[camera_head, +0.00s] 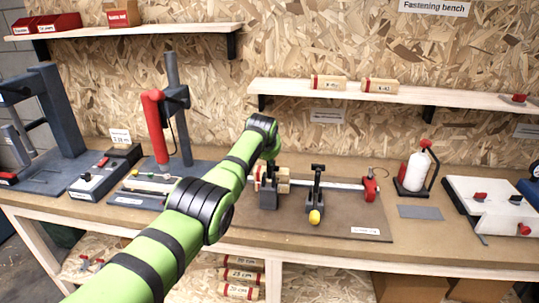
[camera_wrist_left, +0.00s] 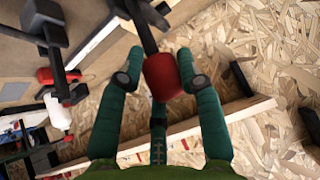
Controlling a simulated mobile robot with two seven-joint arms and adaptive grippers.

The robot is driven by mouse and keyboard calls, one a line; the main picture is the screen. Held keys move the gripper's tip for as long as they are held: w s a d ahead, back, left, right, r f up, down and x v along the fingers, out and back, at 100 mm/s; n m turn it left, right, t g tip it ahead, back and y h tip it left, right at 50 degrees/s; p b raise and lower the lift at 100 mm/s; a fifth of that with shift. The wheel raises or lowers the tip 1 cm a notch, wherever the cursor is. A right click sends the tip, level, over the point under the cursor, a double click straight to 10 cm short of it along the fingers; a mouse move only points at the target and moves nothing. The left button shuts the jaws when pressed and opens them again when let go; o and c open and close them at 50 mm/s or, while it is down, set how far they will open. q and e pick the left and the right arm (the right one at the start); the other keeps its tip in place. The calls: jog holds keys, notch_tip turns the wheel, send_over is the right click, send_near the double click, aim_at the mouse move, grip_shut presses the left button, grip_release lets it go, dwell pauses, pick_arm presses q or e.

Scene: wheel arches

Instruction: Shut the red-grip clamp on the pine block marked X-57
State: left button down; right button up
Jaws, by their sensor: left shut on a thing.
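In the wrist view the red grip (camera_wrist_left: 162,78) sits between the fingers of my left gripper (camera_wrist_left: 165,82), which is shut on it. A dark lever (camera_wrist_left: 145,28) runs from the grip. In the head view my left gripper (camera_head: 271,153) is over the left black clamp (camera_head: 268,196) on the bench board, and my arm hides the grip. A pine block (camera_head: 283,181) is at this clamp, partly hidden; its marking cannot be read. Whether the clamp pad touches the block cannot be told. My right gripper is not in view.
A second black clamp (camera_head: 317,182) with a yellow grip (camera_head: 315,217) stands just to the right. Two marked blocks (camera_head: 329,83) (camera_head: 379,86) lie on the shelf.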

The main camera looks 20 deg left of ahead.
pick_arm(q)
jog(key=shift+w+a+r, duration=0.15)
jog(key=shift+a+r, duration=0.15)
jog(key=shift+r, duration=0.15)
jog(key=c, duration=0.9)
grip_release()
jog(key=shift+c, duration=0.2)
jog(key=shift+f, duration=0.2)
jog(key=shift+f, duration=0.2)
jog(key=shift+s+d+r, duration=0.2)
jog(key=shift+s+r, duration=0.15)
jog(key=shift+r, duration=0.15)
jog(key=v, duration=1.1)
jog(key=shift+a+f, duration=0.15)
jog(key=shift+s, duration=0.1)
